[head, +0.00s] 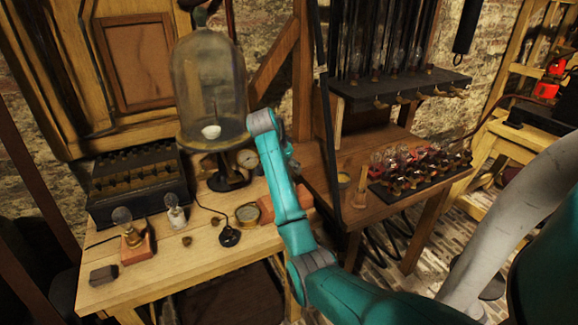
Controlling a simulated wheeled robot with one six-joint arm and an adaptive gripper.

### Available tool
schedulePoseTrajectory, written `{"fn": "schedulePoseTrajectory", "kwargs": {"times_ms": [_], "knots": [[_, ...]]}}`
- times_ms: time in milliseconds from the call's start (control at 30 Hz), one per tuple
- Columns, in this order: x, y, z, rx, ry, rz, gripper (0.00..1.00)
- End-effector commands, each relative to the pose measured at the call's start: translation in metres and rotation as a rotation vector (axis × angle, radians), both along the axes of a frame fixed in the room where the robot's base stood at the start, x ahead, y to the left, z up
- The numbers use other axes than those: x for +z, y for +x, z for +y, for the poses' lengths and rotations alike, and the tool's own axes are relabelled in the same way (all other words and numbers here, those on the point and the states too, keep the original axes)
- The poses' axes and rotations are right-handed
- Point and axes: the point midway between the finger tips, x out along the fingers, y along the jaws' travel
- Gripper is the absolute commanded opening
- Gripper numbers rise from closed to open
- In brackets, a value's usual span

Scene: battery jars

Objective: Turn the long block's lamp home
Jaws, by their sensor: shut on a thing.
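A long reddish block (300,200) lies on the right part of the pale wooden bench, mostly covered by my teal arm. A smaller part of it shows left of the arm. Any lamp on it is hidden behind the arm. My arm reaches up from the lower right, bends at the top by the glass bell jar, and its wrist turns down behind the forearm. My gripper is hidden there, so its fingers and what they hold do not show. Another lamp (122,216) stands upright on a short reddish block (138,246) at the bench's left.
A glass bell jar (208,85) stands on a round stand behind. A black box of jars (138,178) is at the back left. A small bulb (175,213), a brass dial (247,213) and a dark block (103,275) lie nearby. A black rack of lamps (425,178) is on the right table.

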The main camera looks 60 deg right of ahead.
Motion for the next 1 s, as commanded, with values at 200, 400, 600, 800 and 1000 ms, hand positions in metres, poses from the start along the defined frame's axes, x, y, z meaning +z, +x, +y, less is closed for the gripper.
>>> {"fn": "schedulePoseTrajectory", "kwargs": {"times_ms": [200, 400, 600, 800, 1000], "knots": [[-0.0018, -0.0021, 0.0003, -0.143, 0.002, 0.004, 0.11], [-0.0019, -0.0023, 0.0003, -0.146, 0.002, 0.003, 0.11], [-0.0012, -0.0021, 0.0002, -0.144, 0.0, 0.002, 0.82], [-0.0008, -0.0019, 0.0001, -0.143, 0.0, 0.001, 0.82], [-0.001, -0.0009, -0.0001, 0.009, 0.0, -0.001, 0.82]]}}
